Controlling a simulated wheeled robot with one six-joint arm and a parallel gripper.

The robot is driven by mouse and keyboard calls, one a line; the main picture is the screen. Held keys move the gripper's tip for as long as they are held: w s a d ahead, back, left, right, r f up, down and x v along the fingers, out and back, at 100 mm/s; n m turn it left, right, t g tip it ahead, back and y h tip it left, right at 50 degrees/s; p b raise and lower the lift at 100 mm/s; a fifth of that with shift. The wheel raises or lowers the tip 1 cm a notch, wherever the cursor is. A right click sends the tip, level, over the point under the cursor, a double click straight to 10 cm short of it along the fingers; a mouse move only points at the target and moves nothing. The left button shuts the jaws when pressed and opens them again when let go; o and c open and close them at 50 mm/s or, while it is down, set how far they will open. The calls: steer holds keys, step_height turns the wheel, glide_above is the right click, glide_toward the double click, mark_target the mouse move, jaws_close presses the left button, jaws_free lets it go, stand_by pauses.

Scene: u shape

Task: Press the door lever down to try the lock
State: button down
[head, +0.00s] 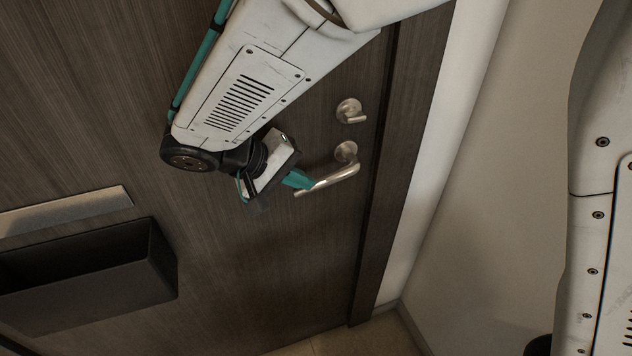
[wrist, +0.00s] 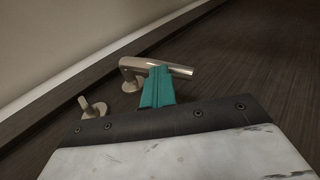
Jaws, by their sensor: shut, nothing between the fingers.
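The door lever (head: 334,180) is a satin metal handle on a round rose, on the dark wood door (head: 290,265) near its right edge. In the head view it slants down to the left from its rose. My gripper (head: 304,182) has teal fingers, shut with nothing between them. The fingertips are at the lever's bar, near its free end; I cannot tell whether they touch it. The wrist view shows the lever (wrist: 172,68) just beyond the teal fingertips (wrist: 158,72), which overlap part of its bar.
A small metal thumb-turn (head: 350,111) sits above the lever, and it also shows in the wrist view (wrist: 92,107). A dark open box (head: 150,270) and a pale ledge (head: 70,212) are on the door at left. A pale wall (head: 490,200) stands at right.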

steer(key=v, duration=0.9)
steer(key=shift+a+r, duration=0.15)
steer(key=shift+r, duration=0.15)
